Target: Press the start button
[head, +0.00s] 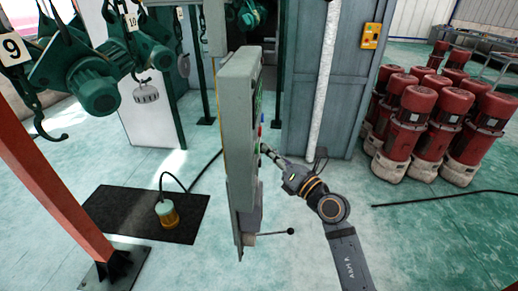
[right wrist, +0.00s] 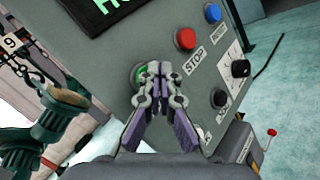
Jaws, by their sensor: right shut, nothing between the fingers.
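The grey control box (head: 238,140) stands upright in the middle of the head view, seen nearly edge-on. Its face fills much of the right wrist view (right wrist: 130,40). A green button (right wrist: 138,75) on that face is partly covered by my right gripper (right wrist: 160,70); no start label is readable. The right gripper is shut and empty, its fingertips at the panel beside or over the green button. I cannot tell whether they touch it. In the head view the right gripper (head: 266,150) reaches the box from the right. My left gripper is not in view.
A red button (right wrist: 186,38) above a STOP label, a blue button (right wrist: 212,13) and a black knob (right wrist: 240,68) are close by on the panel. Green hoists (head: 90,85) hang at left. Red motors (head: 420,115) stand at right. A lever (head: 275,233) juts out below the box.

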